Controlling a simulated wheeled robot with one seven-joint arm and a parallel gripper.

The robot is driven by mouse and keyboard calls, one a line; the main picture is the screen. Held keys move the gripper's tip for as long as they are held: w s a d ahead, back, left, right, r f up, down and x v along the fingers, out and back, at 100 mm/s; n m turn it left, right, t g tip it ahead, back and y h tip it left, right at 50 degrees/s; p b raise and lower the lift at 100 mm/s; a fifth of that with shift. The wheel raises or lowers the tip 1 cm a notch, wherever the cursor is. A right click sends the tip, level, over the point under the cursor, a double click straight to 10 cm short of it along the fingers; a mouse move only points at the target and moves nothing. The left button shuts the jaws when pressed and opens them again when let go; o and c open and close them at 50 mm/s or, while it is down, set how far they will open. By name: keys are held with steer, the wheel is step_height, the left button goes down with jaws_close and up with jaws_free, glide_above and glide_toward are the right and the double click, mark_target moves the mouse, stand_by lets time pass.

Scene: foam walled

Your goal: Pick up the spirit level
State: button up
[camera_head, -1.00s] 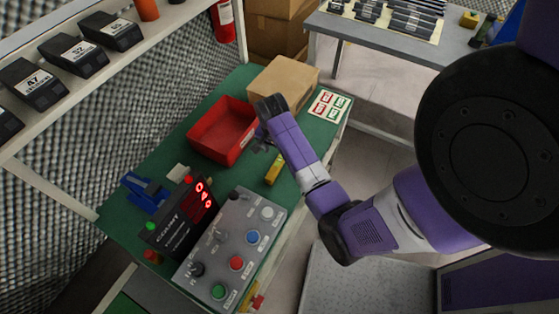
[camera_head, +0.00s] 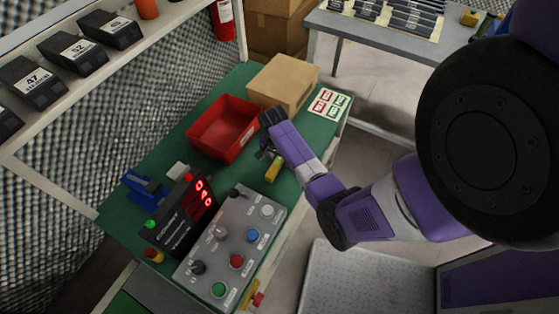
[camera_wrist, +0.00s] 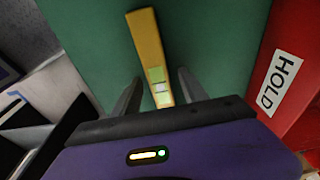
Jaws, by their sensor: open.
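The spirit level (camera_head: 273,169) is a short yellow bar lying on the green bench top, between the red bin and the grey button panel. In the wrist view the spirit level (camera_wrist: 150,52) runs away from my gripper, with its pale green vial near the fingers. My gripper (camera_wrist: 157,82) is open, with one finger on each side of the level's near end; I cannot tell whether they touch it. In the head view my gripper (camera_head: 268,152) is just beyond the level, partly hidden by my wrist.
A red bin (camera_head: 222,129), marked HOLD in the wrist view, stands close to the level. A cardboard box (camera_head: 283,82) is behind it. The grey button panel (camera_head: 232,245) and black counter display (camera_head: 187,217) stand in front. Green bench top (camera_head: 160,160) is bare left of the bin.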

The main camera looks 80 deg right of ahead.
jaws_close()
